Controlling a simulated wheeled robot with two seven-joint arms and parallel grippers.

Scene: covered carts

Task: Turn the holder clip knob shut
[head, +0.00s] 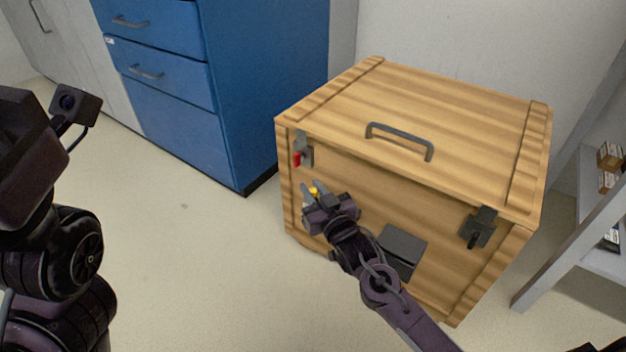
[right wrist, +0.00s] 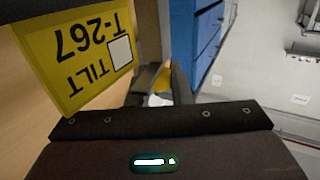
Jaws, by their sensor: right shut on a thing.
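The wooden crate (head: 350,185) stands on the floor with its lid down. My right gripper (head: 313,191) is at the left part of the crate's front face, below the left latch. It is shut on a small yellow piece (head: 315,193), which looks like the holder clip knob. This piece also shows between the fingers in the right wrist view (right wrist: 163,78). The knob's exact angle and its mount are hidden by my fingers. A yellow label reading "TILT T-267" (right wrist: 90,55) is close on the left in the right wrist view. My left gripper's fingers are not visible.
A left latch (head: 303,150) with a red part and a dark right latch (head: 478,228) sit on the crate front. A dark plate (head: 402,247) lies beside my right forearm. A blue cabinet (head: 215,90) stands behind left; a grey shelf (head: 575,240) is at right. Floor at left is clear.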

